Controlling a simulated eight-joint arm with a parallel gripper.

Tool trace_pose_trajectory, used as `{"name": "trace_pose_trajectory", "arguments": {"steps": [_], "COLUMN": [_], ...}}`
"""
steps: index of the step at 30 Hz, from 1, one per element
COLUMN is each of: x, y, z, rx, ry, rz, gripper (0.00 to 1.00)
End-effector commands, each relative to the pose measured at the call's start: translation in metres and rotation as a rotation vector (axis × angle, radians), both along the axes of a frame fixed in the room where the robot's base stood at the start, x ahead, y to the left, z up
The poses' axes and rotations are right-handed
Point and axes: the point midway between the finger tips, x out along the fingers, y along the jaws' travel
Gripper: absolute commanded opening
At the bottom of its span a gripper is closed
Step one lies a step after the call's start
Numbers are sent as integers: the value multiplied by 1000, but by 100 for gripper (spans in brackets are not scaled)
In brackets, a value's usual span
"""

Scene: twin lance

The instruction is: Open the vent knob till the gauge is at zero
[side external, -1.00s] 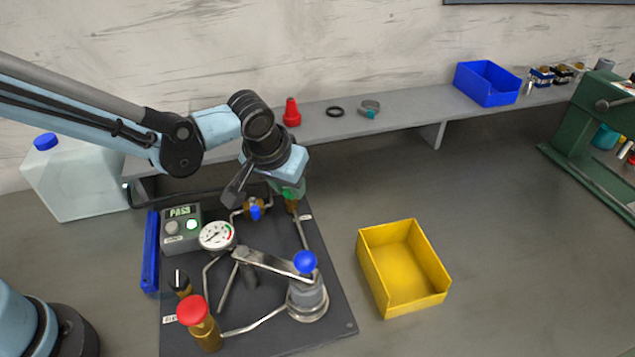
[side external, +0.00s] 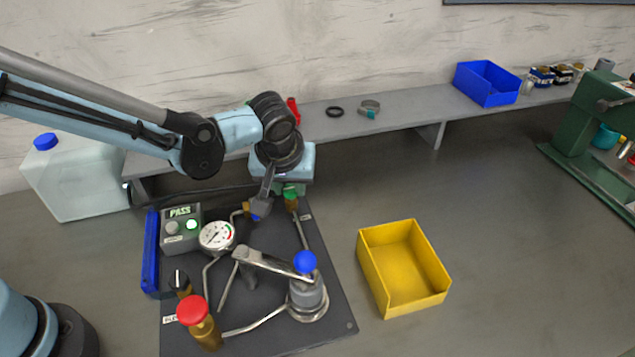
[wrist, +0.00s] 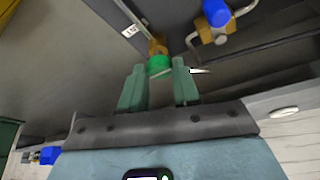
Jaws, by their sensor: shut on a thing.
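The green vent knob (wrist: 159,66) sits on a brass fitting at the far right corner of the dark plate. My gripper (wrist: 160,78) has its two green fingers on either side of the knob and is shut on it. In the side external view my gripper (side external: 290,189) hides most of the knob, and the brass fitting shows just below. The exact reading is too small to tell.
A tester box (side external: 181,228) shows PASS with a green light. A blue-knobbed pump lever (side external: 275,265), a red knob (side external: 193,310) and a blue-handled valve (side external: 257,211) share the plate. A yellow bin (side external: 402,268) stands right. A grey shelf (side external: 400,125) runs behind.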

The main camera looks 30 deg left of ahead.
Motion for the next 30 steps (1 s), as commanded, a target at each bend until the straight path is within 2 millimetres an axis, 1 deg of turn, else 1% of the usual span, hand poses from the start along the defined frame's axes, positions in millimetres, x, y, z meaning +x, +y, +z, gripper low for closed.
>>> {"name": "trace_pose_trajectory", "arguments": {"steps": [4,5,6,9,17,20,23,26,30], "x": [0,0,0,0,0,-1,-4,-10,-19], "y": [0,0,0,0,0,-1,-2,-4,-8], "z": [0,0,0,0,0,3,11,24,49], "rx": [-2,-2,-1,-1,-1,0,0,0,-1], "ry": [-1,-1,-1,-1,0,0,0,0,-1], "rz": [1,1,1,1,0,-1,-1,-2,-3], "gripper": [1,36,42,56,56,56,56,56,56]}}
